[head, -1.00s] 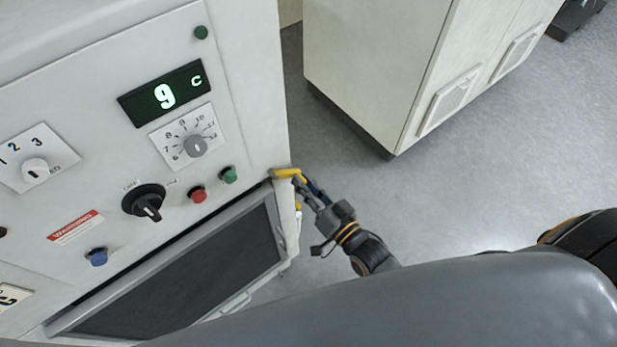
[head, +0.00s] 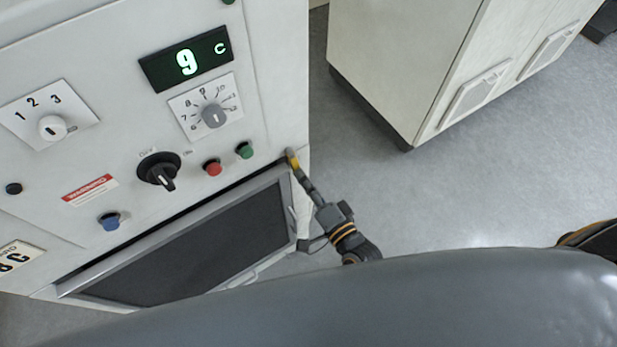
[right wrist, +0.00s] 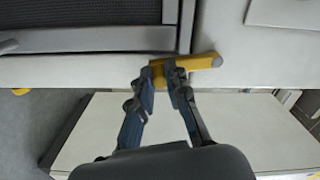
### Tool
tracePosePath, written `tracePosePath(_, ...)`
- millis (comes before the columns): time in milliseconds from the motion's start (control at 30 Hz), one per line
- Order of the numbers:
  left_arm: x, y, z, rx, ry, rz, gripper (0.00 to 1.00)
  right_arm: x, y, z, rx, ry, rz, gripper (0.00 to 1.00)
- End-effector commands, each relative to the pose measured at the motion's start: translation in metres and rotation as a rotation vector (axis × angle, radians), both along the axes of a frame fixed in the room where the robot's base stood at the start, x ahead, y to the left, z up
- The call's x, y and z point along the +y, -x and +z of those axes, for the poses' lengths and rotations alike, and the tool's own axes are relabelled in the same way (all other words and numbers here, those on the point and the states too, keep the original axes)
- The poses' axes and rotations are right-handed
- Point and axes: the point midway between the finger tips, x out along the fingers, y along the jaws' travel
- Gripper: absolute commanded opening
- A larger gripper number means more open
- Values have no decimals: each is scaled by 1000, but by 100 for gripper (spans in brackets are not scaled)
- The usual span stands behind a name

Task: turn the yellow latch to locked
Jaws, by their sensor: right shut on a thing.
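The yellow latch (head: 294,161) sits at the right edge of the washer front, by the top corner of the dark-windowed door (head: 200,245). In the head view it looks short and partly covered by my gripper. In the right wrist view the latch (right wrist: 203,62) shows as a yellow bar with a rounded end, beside the door frame. My right gripper (head: 299,170) is at the latch; in the right wrist view its two blue-grey fingers (right wrist: 160,76) are closed around the latch's handle part. My left gripper is not in view.
The washer panel carries a lit display (head: 186,63) reading 9, a black knob (head: 158,170), a red button (head: 212,167) and a green button (head: 245,150). A white cabinet (head: 400,60) stands at the back right. Grey floor (head: 480,190) lies clear between.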

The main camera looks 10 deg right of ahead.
Motion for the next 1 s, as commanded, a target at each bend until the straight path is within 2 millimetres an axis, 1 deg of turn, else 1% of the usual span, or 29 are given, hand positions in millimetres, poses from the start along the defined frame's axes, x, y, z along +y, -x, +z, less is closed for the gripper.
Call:
tracePosePath(200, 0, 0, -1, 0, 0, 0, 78, 2, 1, 0, 11, -31, 0, 0)
tracePosePath(567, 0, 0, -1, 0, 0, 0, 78, 2, 1, 0, 12, -32, 0, 0)
tracePosePath(600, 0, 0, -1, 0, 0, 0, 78, 2, 1, 0, 12, -32, 0, 19)
tracePosePath(700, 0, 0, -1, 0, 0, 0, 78, 2, 1, 0, 12, -32, 0, 38)
tracePosePath(1000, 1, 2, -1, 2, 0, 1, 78, 2, 2, 0, 11, -31, 0, 38)
